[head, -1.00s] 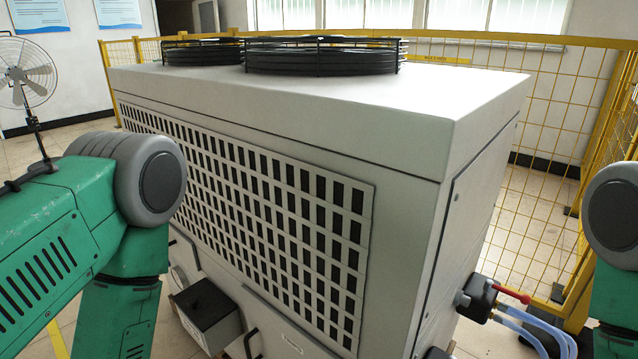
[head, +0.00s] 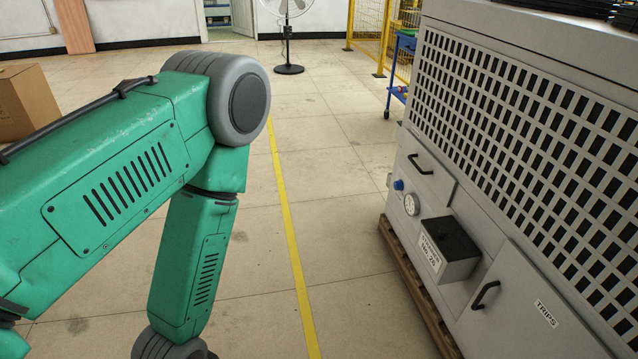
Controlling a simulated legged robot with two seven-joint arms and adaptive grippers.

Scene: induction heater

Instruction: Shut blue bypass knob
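A small blue knob (head: 398,185) sticks out from the side of the large grey machine (head: 480,225), at the right of the head view. It sits just left of a round white gauge (head: 411,204) and below a black drawer handle. Whether the knob is open or shut cannot be told at this size. My green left arm comes in from the left and bends downward, well apart from the knob. Its gripper is below the picture edge. My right arm and gripper are not in view.
A black-topped box (head: 450,252) juts from the machine's side beside the gauge. The machine stands on a wooden pallet (head: 415,290). A cardboard box (head: 27,102) is at the far left, a fan (head: 288,30) at the back. The floor left of the machine is clear.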

